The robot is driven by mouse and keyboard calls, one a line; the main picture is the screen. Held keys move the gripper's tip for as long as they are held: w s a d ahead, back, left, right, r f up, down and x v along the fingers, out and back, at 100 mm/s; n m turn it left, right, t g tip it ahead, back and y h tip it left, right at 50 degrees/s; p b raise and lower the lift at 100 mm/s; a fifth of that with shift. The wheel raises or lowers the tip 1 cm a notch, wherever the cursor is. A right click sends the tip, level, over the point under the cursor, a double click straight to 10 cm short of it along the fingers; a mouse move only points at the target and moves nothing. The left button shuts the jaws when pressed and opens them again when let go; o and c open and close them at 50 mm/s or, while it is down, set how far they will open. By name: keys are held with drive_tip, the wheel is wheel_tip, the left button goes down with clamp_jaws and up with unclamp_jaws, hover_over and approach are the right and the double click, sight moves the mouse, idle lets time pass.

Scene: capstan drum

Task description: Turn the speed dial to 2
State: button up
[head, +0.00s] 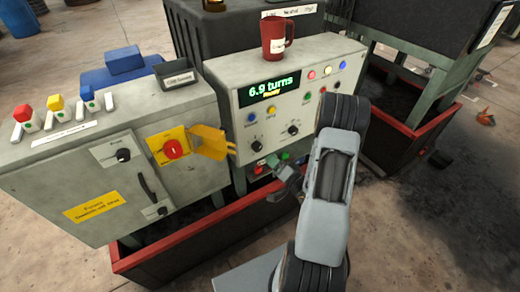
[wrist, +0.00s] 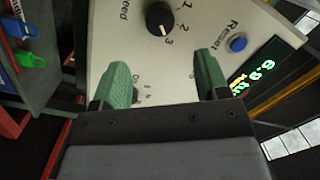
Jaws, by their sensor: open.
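The speed dial (wrist: 160,17) is a round black knob at the top of the wrist view, with "Speed" and the numbers 1, 2 and 3 beside it. Its white mark appears to face 3. In the head view it is the left of two black knobs (head: 257,146) on the grey control panel (head: 318,92). My gripper (wrist: 162,60) has green fingers, spread apart with nothing between them. The dial lies beyond the fingertips, apart from them. In the head view my gripper (head: 284,168) is small and partly hidden by my arm, low in front of the panel.
A second knob (head: 293,130) is right of the dial. A blue Reset button (wrist: 238,45) and a display (wrist: 262,68) reading 6.9 turns are nearby. A yellow bracket (head: 211,142) juts out left of the panel. A red mug (head: 277,38) stands on top.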

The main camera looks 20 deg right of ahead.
sight(259, 148)
drive_tip(key=x, duration=0.9)
drive_tip(key=shift+p, duration=0.4)
drive_tip(key=c, duration=0.9)
